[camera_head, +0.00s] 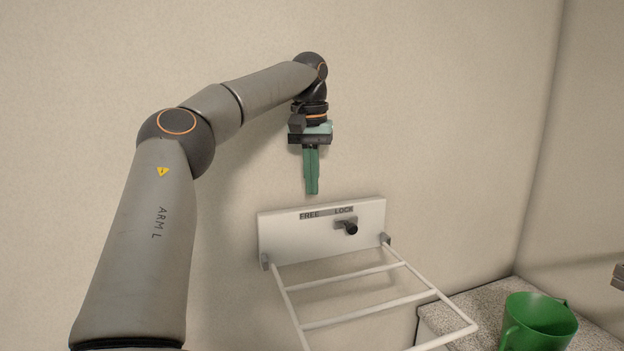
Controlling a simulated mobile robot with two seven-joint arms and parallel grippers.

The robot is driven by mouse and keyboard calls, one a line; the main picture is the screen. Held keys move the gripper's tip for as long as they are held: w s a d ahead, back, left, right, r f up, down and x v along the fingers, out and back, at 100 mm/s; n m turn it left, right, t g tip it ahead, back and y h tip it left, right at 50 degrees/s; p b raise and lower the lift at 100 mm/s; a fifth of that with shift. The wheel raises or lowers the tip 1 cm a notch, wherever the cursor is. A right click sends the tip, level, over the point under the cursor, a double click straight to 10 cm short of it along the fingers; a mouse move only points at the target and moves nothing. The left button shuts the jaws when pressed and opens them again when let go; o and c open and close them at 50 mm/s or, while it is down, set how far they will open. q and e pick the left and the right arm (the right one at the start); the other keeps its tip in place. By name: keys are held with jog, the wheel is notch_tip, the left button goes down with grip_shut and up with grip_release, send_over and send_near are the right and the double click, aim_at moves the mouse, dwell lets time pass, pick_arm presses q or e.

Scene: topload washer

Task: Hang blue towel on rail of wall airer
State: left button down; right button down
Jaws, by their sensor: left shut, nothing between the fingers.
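The wall airer's white backplate (283,232) is fixed to the wall. It carries the labels FREE and LOCK and a dark knob (350,228) below LOCK. The white rail frame (375,313) is folded down and sticks out from the wall, with several bars and no cloth on those that show. My left gripper (312,192) points down just above the backplate's top edge, apart from it in the picture. Its green fingers are shut with nothing between them. No blue towel is in view. My right gripper is not in view.
A green cup or jug with a handle (536,322) stands on a speckled grey counter (487,299) at the lower right, beside the rail frame. A small dark grey object (618,276) shows at the right edge. The wall above the airer is bare.

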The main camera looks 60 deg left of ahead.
pick_arm(q)
jog(key=shift+s+d, duration=1.15)
jog(key=shift+d, duration=2.7)
jog(key=shift+s+d, duration=1.1)
jog(key=shift+d, duration=2.7)
notch_tip(320, 180, down, 16)
jog(key=b, duration=0.4)
jog(key=shift+r, duration=0.2)
jog(key=c, duration=1.5)
grip_release()
jog(key=o, duration=0.5)
jog(key=shift+c, duration=0.2)
notch_tip(320, 180, up, 13)
jog(key=p, duration=0.1)
jog(key=shift+s+d+f, duration=0.2)
jog(key=shift+s+d, duration=0.15)
jog(key=shift+s, duration=0.1)
